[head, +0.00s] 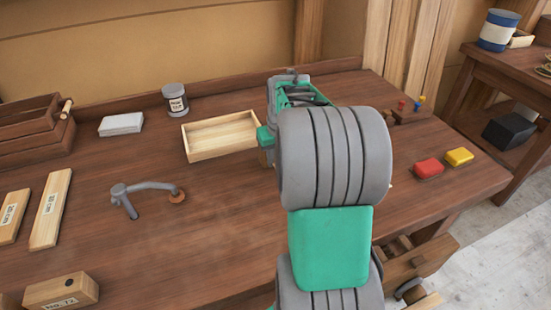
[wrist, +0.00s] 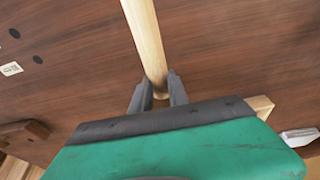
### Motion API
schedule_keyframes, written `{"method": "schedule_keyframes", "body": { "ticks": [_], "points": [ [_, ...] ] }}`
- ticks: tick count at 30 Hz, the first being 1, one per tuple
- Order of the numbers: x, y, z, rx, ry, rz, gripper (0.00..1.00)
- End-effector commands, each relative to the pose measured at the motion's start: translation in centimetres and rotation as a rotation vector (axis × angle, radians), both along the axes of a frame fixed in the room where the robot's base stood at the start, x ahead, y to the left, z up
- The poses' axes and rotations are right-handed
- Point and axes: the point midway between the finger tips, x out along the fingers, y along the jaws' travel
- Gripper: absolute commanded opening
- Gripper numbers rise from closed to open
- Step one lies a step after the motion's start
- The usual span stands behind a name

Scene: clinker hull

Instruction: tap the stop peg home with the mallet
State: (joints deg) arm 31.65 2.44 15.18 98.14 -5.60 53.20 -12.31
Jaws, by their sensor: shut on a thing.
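My gripper (wrist: 160,88) is shut on a pale round wooden handle (wrist: 144,35), which runs up out of the top of the wrist view. I take this to be the mallet's handle; its head is not visible. The handle is over the dark brown bench top (wrist: 225,50); whether it touches the bench is unclear. In the head view my arm hides the fingers and nearly all of the handle. I cannot make out the stop peg in either view.
On the bench are a shallow wooden tray (head: 187,146), a grey metal holdfast (head: 150,186), a grey tin (head: 175,100) and a block marked No. 72 (head: 62,292).

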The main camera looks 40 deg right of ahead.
Motion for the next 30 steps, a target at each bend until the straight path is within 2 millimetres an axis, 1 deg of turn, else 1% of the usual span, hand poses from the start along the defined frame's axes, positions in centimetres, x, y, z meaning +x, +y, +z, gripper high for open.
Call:
{"method": "schedule_keyframes", "body": {
  "ticks": [1,3,12,15,22,23,30],
  "points": [
    [0.1,-0.1,1.3,-0.002,-0.005,0.000,0.00],
    [0.1,-0.1,2.4,-0.003,-0.005,0.000,0.00],
    [0.1,-0.1,6.5,-0.002,-0.004,0.000,0.00],
    [0.1,-0.1,7.6,-0.002,-0.003,0.000,0.00],
    [0.0,0.0,7.5,-0.002,-0.003,0.000,0.00],
    [0.0,0.0,7.5,-0.002,-0.003,0.000,0.19],
    [0.1,0.0,7.5,-0.002,-0.003,0.000,0.00]
  ]
}}
